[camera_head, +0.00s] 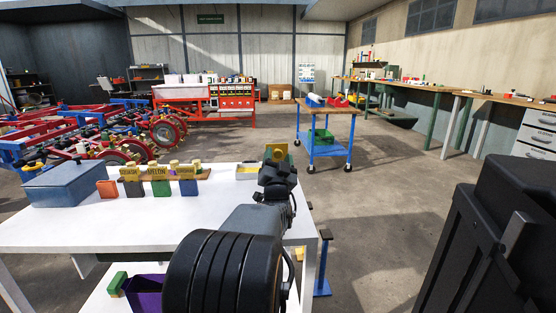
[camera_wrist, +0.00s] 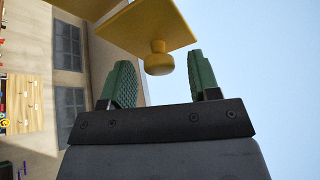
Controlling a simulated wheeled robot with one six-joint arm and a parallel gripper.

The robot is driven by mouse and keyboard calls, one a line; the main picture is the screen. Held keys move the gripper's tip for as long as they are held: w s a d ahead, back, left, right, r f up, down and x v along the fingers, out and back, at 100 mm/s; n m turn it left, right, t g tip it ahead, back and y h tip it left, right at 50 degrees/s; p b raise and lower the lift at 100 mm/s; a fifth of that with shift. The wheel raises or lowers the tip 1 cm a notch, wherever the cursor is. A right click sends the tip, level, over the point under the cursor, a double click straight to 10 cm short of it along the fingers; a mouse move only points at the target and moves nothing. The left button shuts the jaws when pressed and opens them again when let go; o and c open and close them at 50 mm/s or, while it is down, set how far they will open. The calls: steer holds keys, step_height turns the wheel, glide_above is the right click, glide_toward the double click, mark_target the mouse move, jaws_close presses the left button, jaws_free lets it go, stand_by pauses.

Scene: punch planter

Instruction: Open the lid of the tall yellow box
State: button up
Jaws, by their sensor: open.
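A yellow panel (camera_wrist: 150,28) with a round yellow knob (camera_wrist: 158,62) shows at the top of the wrist view. A second yellow surface slants off behind it at the upper left. In the head view the yellow panel (camera_head: 276,151) stands beyond the end of my arm; the rest of the tall yellow box is hidden there. My gripper (camera_head: 277,162) is open. In the wrist view its green fingers stand on either side of the knob, with a visible gap on both sides.
On the white table (camera_head: 60,230) stand a blue box (camera_head: 65,185), an orange block (camera_head: 107,188) and a rack of small labelled blocks (camera_head: 160,180), left of my arm. A blue trolley (camera_head: 325,150) stands farther back. A black bulky object (camera_head: 490,240) fills the right.

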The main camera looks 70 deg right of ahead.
steer(key=shift+a, duration=0.1)
steer(key=s+a, duration=0.2)
steer(key=a, duration=0.5)
steer(key=s+a+f+p, duration=0.1)
steer(key=s+a, duration=0.2)
steer(key=a, duration=0.3)
steer(key=shift+a+f, duration=0.2)
steer(key=shift+a, duration=0.15)
